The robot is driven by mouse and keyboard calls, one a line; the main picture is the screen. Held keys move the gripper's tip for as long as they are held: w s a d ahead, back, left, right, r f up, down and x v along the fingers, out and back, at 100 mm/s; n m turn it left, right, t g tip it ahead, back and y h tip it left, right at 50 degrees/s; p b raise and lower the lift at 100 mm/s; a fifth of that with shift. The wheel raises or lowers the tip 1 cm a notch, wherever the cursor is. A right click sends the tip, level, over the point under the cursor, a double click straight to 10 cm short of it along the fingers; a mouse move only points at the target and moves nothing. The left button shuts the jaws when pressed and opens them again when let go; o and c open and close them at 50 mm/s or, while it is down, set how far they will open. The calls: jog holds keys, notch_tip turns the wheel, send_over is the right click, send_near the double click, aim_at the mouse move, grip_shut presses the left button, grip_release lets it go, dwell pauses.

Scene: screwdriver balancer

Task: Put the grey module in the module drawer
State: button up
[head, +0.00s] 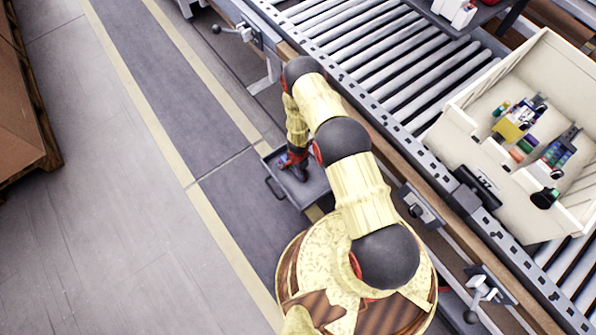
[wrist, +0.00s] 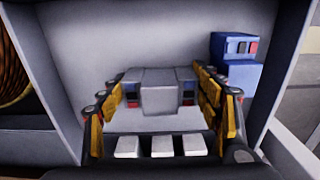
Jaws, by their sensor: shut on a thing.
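My gripper (wrist: 163,88) is shut on the grey module (wrist: 164,97), with its yellow-padded fingers at the module's two sides in the wrist view. Three white blocks show in a row below it; I cannot tell whether they are part of it. The module is over or in the open grey module drawer (wrist: 100,42), whose side walls stand left and right; contact with the floor cannot be told. In the head view my gripper (head: 292,163) reaches down into the drawer (head: 311,186), and the module is hidden there.
A blue module (wrist: 234,70) stands in the drawer to the right of my gripper. A cream bin (head: 463,130) with several coloured parts stands on the roller conveyor (head: 372,45). The floor (head: 100,190) at left is clear, with a brown box (head: 20,110) at its edge.

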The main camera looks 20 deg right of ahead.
jog(key=o, duration=1.6)
jog(key=shift+o, duration=0.2)
jog(key=shift+r, duration=3.75)
jog(key=shift+a, duration=0.1)
